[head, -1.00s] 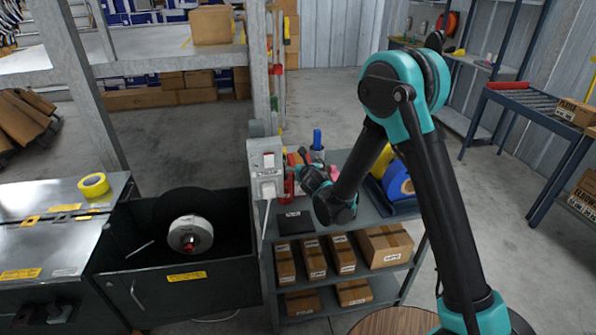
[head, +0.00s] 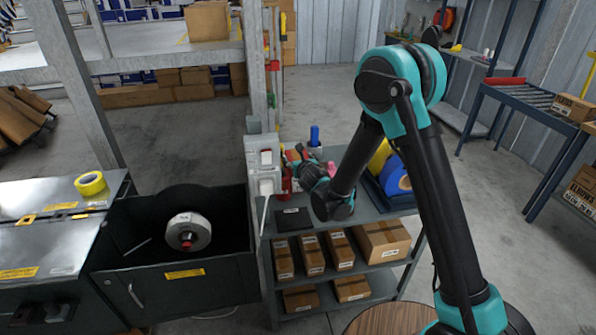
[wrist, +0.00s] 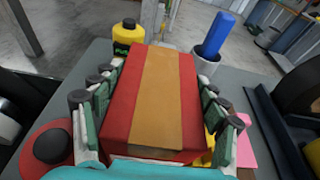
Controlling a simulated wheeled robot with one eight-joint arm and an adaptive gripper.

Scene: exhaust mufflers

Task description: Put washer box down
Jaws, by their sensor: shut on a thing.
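The washer box (wrist: 152,85) is red with a broad tan stripe and fills the middle of the wrist view. My gripper (wrist: 155,105) is shut on it, with finger pads along its left and right sides. In the head view my gripper (head: 303,166) is over the top shelf of the grey cart (head: 284,248), near its far left part. The box is mostly hidden there by the wrist and nearby things. I cannot tell whether its underside touches the shelf.
A yellow bottle (wrist: 128,35) and a grey cup with a blue item (wrist: 212,40) stand beyond the box. A red round thing (wrist: 50,148) is at left, a pink pad (wrist: 248,155) at right. Cardboard boxes (head: 340,250) fill lower shelves.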

